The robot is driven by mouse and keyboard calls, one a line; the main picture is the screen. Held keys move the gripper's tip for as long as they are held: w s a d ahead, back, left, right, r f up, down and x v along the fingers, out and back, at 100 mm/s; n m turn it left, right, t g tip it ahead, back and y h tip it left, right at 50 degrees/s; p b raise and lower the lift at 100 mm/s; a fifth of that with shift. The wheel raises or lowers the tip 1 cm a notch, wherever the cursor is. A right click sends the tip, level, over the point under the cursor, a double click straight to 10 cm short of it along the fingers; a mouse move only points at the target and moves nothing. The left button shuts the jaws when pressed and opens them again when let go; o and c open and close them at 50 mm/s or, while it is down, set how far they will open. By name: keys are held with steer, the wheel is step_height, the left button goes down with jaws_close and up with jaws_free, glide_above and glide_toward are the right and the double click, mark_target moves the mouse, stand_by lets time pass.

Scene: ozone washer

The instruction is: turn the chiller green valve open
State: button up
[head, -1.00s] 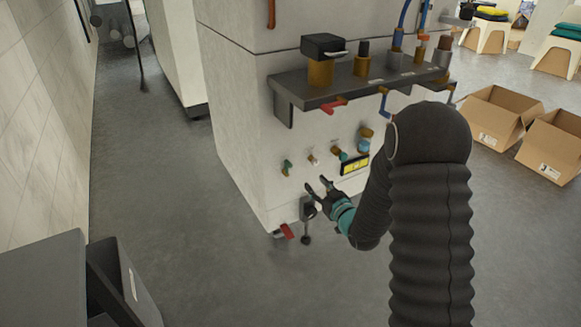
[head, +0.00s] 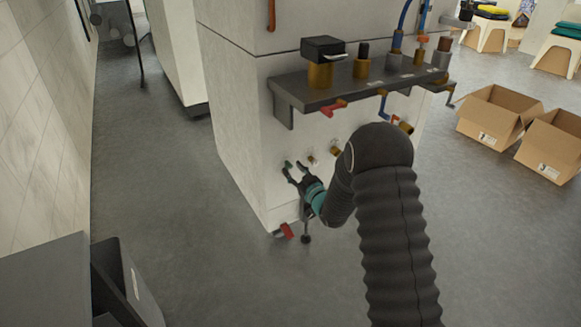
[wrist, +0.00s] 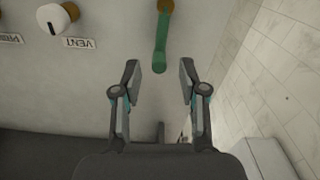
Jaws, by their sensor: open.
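The green valve handle (wrist: 161,50) shows in the wrist view at the top centre, hanging from a brass fitting on the white cabinet wall. My gripper (wrist: 159,80) is open, with one finger on each side of the handle's line. The fingertips lie just below the handle's lower end, and nothing is held. In the head view my gripper (head: 295,166) is at the lower left of the cabinet front (head: 238,120), and it largely hides the green handle there. Contact with the handle cannot be told.
A white knob (wrist: 56,18) with a VENT label (wrist: 66,42) sits left of the handle in the wrist view. A grey shelf (head: 340,92) with a red lever (head: 333,108) juts out above. A red lever (head: 287,231) is low on the cabinet. Cardboard boxes (head: 497,115) stand right.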

steer(key=shift+x, duration=1.1)
